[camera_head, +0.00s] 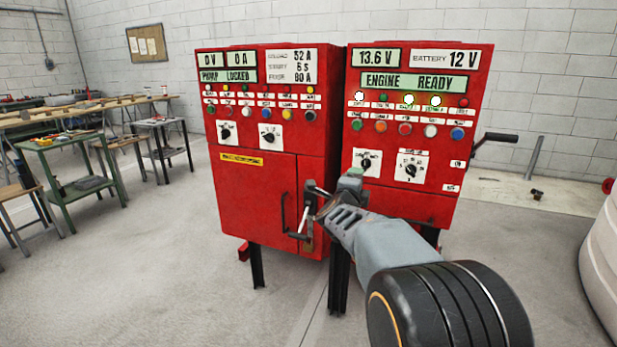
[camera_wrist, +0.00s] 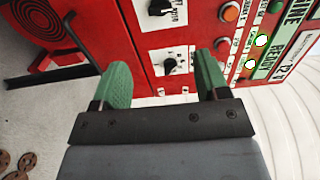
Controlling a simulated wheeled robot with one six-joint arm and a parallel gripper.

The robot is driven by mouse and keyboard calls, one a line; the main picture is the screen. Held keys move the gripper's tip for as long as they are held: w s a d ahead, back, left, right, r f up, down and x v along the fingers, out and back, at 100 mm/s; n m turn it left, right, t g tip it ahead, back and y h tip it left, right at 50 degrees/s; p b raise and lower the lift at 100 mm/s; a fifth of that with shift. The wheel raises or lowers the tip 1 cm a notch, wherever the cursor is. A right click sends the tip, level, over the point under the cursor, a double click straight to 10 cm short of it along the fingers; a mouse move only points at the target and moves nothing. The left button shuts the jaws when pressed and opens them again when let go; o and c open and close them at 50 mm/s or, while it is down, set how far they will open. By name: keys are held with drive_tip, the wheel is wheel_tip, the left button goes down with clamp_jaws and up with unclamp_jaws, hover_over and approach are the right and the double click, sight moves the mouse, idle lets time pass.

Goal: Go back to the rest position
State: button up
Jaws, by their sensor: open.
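My gripper (camera_wrist: 163,85) is open, with its two green fingers apart and nothing between them in the wrist view. In the head view my gripper (camera_head: 335,190) is in front of the lower part of the two red cabinets, near the gap between them. The right cabinet (camera_head: 455,140) reads "ENGINE READY", 13.6 V and battery 12 V. The left cabinet (camera_head: 240,195) reads "PUMP LOCKED", 0 V and 0 A. In the wrist view a black rotary knob (camera_wrist: 170,66) shows beyond the fingers. I cannot tell whether my gripper touches anything.
A black lever (camera_head: 500,137) sticks out from the right cabinet's right side. A door handle (camera_head: 284,213) is on the left cabinet. Workbenches with tools, including a green table (camera_head: 75,187), stand at left. A pale rounded object (camera_head: 602,250) is at right. The floor (camera_head: 150,270) at front left is clear.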

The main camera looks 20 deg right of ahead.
drive_tip(key=a+f+n+g+y+p, duration=0.1)
drive_tip(key=a+f+n+y+p, duration=0.1)
drive_tip(key=a+f+n+y, duration=0.9)
drive_tip(key=s+a+r+n+g+y+p, duration=0.1)
drive_tip(key=s+a+n+g+p, duration=0.1)
drive_tip(key=s+a+n, duration=0.15)
drive_tip(key=s+a+r+n+g+y+p, duration=0.1)
drive_tip(key=s+a+r+n+g+p, duration=0.15)
drive_tip(key=s+n, duration=0.25)
drive_tip(key=s+a+r+n+g+p, duration=0.2)
drive_tip(key=s+r+n+p, duration=0.1)
drive_tip(key=s+p, duration=0.3)
drive_tip(key=s+a+r+n+g+p, duration=0.2)
drive_tip(key=s+r+n+p, duration=0.2)
drive_tip(key=s, duration=0.5)
wheel_tip(320, 180, up, 2)
drive_tip(key=shift+s+a+p, duration=0.25)
drive_tip(key=shift+a+p, duration=0.15)
drive_tip(key=shift+p, duration=0.7)
